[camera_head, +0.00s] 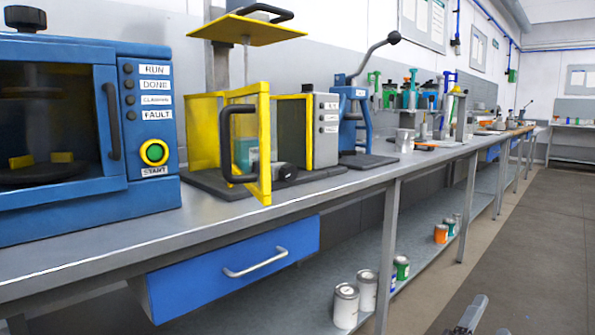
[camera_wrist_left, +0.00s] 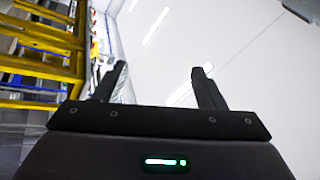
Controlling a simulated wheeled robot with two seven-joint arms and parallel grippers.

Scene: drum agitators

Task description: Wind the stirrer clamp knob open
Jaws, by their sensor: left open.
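A stirrer station with a yellow guard frame (camera_head: 263,145) stands on the bench, left of the middle of the head view. A dark round knob (camera_head: 284,171) shows low beside its grey box; I cannot tell whether it is the clamp knob. A green-and-white can (camera_head: 243,150) is behind the guard.
A blue machine (camera_head: 150,110) with a green start button stands at the left. A blue press (camera_head: 358,125) with a lever stands right of the station. A blue drawer (camera_head: 235,262) hangs under the bench. Several cans stand on the lower shelf. The right floor is clear.

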